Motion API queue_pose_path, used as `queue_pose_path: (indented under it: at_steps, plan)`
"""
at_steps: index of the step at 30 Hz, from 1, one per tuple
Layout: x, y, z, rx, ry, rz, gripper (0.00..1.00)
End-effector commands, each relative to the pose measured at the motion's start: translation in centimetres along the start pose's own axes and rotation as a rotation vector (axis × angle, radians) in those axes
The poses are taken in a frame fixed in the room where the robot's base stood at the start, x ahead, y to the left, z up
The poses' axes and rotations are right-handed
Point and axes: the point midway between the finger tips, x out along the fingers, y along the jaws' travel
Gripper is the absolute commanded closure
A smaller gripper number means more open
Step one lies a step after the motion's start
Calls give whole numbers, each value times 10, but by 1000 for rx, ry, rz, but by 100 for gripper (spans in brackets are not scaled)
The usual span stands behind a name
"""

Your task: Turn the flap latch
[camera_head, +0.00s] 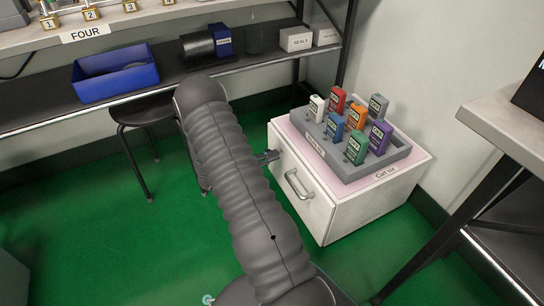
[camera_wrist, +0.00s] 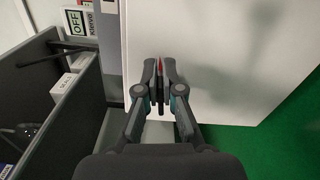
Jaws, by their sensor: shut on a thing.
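My gripper (camera_wrist: 160,84) has its two dark fingers close together in the wrist view, shut on a thin piece (camera_wrist: 160,65) that shows only as a red sliver between the fingertips. The fingers hide most of this piece, and I cannot tell its shape or whether it is the flap latch. The fingertips are over the left edge of a broad white surface (camera_wrist: 230,55). In the head view, a small part of my gripper (camera_head: 268,156) shows beside the upper left edge of the white cart (camera_head: 330,205). My dark arm hides the rest. No flap latch shows clearly.
A grey tray (camera_head: 345,178) with several coloured handheld testers stands on the cart. A dark shelf with a blue bin (camera_head: 116,73) and a black stool (camera_head: 145,108) are at the left. A table (camera_head: 505,110) is at the right. Green floor is open at the lower left.

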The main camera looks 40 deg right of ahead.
Motion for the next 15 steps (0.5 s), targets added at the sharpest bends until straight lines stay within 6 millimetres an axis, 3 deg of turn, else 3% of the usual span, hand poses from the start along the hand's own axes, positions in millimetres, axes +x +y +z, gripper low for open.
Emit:
queue_pose_path:
  at_steps: [15]
  plan:
    - [-1, -4, -5, 188, 11, -4, 100]
